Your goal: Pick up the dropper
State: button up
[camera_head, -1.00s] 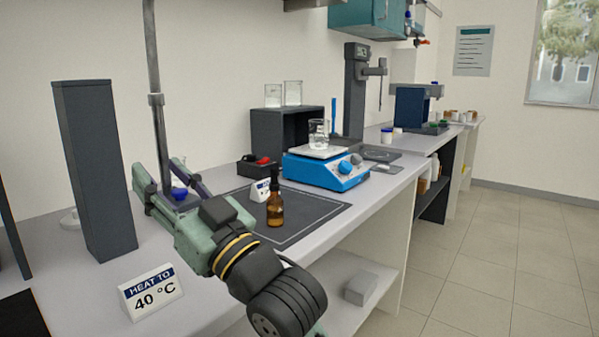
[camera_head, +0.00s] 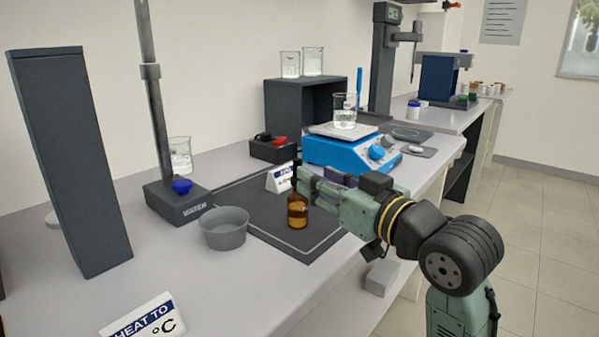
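The dropper (camera_head: 296,181) is the black top standing upright in a small brown glass bottle (camera_head: 297,211). The bottle stands on the dark mat (camera_head: 262,228). My gripper (camera_head: 308,184) reaches in from the right, just beside the dropper, with its fingers pointing left. The fingers look apart with nothing clearly held between them. Whether a finger touches the dropper cannot be told from this angle.
A grey bowl (camera_head: 224,234) and a stand base (camera_head: 178,204) are to the left. A white label card (camera_head: 280,180) stands behind the bottle. The blue hotplate (camera_head: 340,153) with a beaker (camera_head: 345,112) is behind my gripper.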

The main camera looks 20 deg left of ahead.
aim_at(297, 162)
jog(key=p+x, duration=0.1)
jog(key=x, duration=0.6)
jog(key=shift+s, duration=0.15)
jog(key=shift+c, duration=0.6)
jog(key=c, duration=0.5)
